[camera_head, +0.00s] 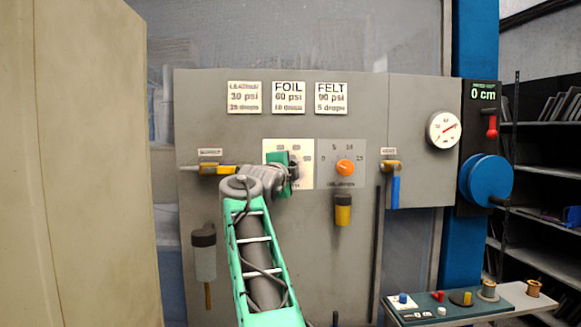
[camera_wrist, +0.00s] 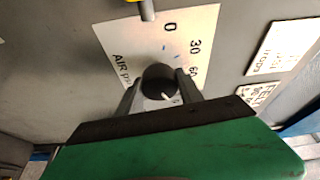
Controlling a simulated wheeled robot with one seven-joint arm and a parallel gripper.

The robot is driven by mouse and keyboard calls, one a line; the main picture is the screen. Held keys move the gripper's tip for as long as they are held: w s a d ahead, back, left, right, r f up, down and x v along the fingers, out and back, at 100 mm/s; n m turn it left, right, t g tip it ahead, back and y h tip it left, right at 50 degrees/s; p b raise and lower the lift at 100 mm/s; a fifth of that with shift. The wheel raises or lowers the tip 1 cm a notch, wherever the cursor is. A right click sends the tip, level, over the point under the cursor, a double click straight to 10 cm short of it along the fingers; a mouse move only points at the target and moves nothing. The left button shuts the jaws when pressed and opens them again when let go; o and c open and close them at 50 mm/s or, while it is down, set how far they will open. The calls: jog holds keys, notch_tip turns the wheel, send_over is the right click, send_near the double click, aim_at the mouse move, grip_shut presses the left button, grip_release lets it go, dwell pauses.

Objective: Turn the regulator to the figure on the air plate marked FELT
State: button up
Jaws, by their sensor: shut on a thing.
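The FELT plate (camera_head: 331,98) is at the top of the grey panel and reads 90 psi, 5 drops. The white air dial (camera_head: 306,150) is below the plates, partly covered by my gripper (camera_head: 293,172). In the wrist view, my gripper's fingers are shut on the dark regulator knob (camera_wrist: 157,78), one on each side. The dial (camera_wrist: 125,42) there shows 0, 30 and 60. A white mark on the knob points to the lower right, past the 60. The figure beyond 60 is hard to read in the wrist view.
An orange oil-drops knob (camera_head: 345,167) is just right of the air dial. A round gauge (camera_head: 443,130) with a red needle is at the right. A small tray (camera_head: 470,305) of parts is at the lower right.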

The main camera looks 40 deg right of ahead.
jog(key=shift+m, duration=0.5)
jog(key=o, duration=1.3)
jog(key=shift+g, duration=0.3)
jog(key=shift+o, duration=0.2)
jog(key=b+v, duration=0.2)
jog(key=v, duration=0.6)
jog(key=shift+s+d, duration=0.1)
jog(key=shift+d, duration=0.05)
